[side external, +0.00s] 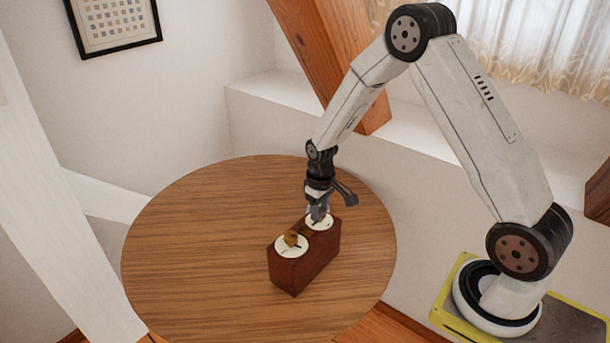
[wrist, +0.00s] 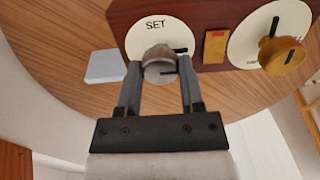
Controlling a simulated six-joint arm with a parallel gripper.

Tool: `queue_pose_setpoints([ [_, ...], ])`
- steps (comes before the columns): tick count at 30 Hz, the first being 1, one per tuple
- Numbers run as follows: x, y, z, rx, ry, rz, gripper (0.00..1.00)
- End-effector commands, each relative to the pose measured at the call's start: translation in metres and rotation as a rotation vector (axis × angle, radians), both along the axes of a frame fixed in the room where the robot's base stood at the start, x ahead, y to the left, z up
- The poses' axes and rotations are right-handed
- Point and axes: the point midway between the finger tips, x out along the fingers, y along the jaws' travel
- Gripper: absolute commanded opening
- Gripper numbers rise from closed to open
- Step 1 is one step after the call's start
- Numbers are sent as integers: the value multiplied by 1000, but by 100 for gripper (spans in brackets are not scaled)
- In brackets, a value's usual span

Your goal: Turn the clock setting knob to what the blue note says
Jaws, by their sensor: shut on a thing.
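The clock is a dark red-brown wooden box (side external: 306,262) on the round table, with two white dials on top. In the wrist view, one dial (wrist: 152,27) reads "SET" and carries a grey knob (wrist: 157,55). My gripper (side external: 318,212) points down onto this dial, its fingers shut on the grey knob from both sides. A dark mark shows beside the knob on its right. The blue note (wrist: 104,66) lies on the table left of the box in the wrist view. No writing on it can be read. I cannot make it out in the side view.
A brass knob (wrist: 280,55) sits on the other white dial, also visible in the side view (side external: 291,238). A brass plate with a red patch (wrist: 216,45) lies between the dials. The wooden table (side external: 200,250) is otherwise clear. A slanted timber brace (side external: 330,60) stands behind the arm.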

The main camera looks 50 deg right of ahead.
Motion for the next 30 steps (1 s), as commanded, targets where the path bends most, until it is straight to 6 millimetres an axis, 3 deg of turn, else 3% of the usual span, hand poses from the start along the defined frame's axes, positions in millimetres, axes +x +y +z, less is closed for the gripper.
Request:
queue_pose_setpoints([
  [4,-1,0,0,0,2,-1,0],
  [5,-1,0,0,0,2,-1,55],
  [8,-1,0,0,0,2,-2,84],
  [20,0,0,2,0,0,-2,84],
  [30,0,0,28,-1,-2,-2,84],
])
